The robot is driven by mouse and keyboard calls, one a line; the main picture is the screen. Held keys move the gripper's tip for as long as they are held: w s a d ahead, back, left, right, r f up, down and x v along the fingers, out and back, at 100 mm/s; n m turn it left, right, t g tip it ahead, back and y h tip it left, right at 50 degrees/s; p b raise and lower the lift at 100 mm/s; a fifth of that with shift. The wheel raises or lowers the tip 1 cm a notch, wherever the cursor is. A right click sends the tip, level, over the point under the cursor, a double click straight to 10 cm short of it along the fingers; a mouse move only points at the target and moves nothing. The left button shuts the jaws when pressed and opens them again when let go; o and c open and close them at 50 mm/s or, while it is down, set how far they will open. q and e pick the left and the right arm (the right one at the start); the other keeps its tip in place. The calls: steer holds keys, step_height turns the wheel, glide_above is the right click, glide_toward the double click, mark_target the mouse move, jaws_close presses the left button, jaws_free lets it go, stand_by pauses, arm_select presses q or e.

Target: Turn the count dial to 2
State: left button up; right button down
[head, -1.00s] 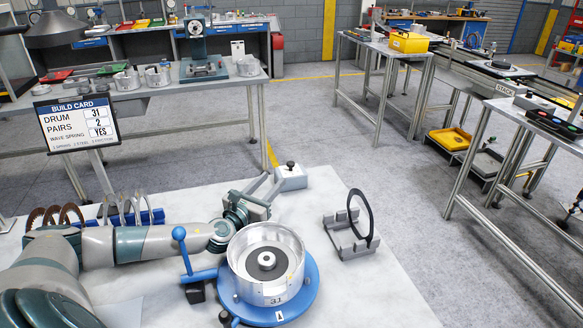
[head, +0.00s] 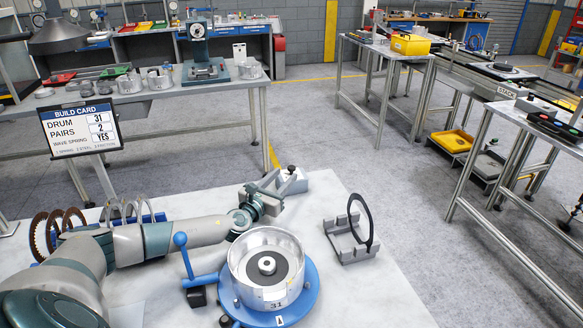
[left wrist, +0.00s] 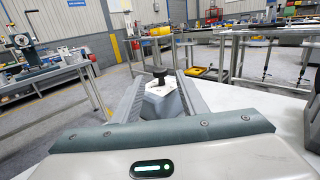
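The count dial is a black knob (head: 291,169) on a small pale box (head: 297,184) at the far edge of the white table. In the left wrist view the knob (left wrist: 159,73) stands upright between the two finger lines, on top of the box (left wrist: 163,98). Any numbers on the dial are too small to read. My left gripper (head: 275,183) is open and empty. Its fingers reach toward the box and partly cover it in the head view; I cannot tell whether they touch it. My right gripper is not in view.
A drum marked 31 (head: 266,290) sits on a blue round base with a blue lever (head: 184,253). A black ring (head: 360,220) stands in a grey holder to the right. Rings stand in a rack at left. A build card (head: 82,127) reads drum 31, pairs 2, wave spring yes.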

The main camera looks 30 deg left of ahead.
mark_target(291, 167)
arm_select(q)
steer(key=shift+w+a, duration=0.15)
steer(key=shift+w, duration=1.35)
steer(key=shift+w+a, duration=0.1)
steer(key=shift+w, duration=1.4)
jaws_close()
